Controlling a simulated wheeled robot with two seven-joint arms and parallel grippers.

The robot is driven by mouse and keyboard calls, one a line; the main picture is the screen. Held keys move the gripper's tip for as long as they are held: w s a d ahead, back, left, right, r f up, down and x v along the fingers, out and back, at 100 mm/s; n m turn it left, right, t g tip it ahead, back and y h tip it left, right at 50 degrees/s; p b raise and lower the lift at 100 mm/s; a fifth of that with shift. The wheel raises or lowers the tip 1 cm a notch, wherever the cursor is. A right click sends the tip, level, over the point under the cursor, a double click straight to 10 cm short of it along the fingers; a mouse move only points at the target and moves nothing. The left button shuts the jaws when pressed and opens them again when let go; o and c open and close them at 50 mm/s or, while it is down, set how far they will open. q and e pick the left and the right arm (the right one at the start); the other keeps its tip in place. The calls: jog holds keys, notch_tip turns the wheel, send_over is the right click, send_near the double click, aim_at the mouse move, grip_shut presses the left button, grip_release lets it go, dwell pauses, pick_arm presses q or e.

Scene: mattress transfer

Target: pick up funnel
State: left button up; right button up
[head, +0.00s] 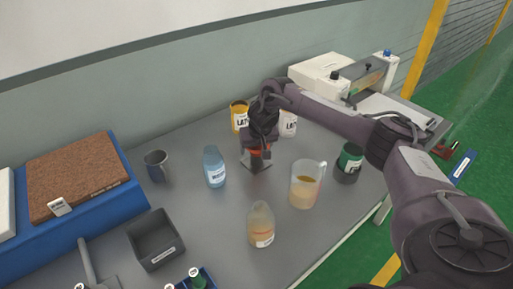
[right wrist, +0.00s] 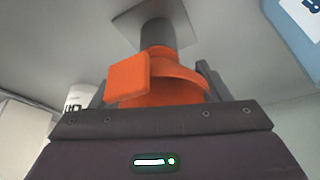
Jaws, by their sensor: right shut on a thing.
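The orange funnel (right wrist: 155,88) shows large in the right wrist view, with a flat orange tab at its side. In the head view only a bit of its orange (head: 257,152) shows below my right gripper (head: 262,145). My right gripper is shut on the funnel, with its two dark fingers on either side of it in the right wrist view (right wrist: 155,88). A grey cylinder (right wrist: 156,32) on a square grey plate (right wrist: 183,22) is in line with the funnel. I cannot tell whether the funnel still touches it. My left gripper is not in view.

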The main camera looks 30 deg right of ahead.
notch_tip(320, 180, up, 25)
jog(key=p, duration=1.1)
jog(key=shift+p, duration=0.4)
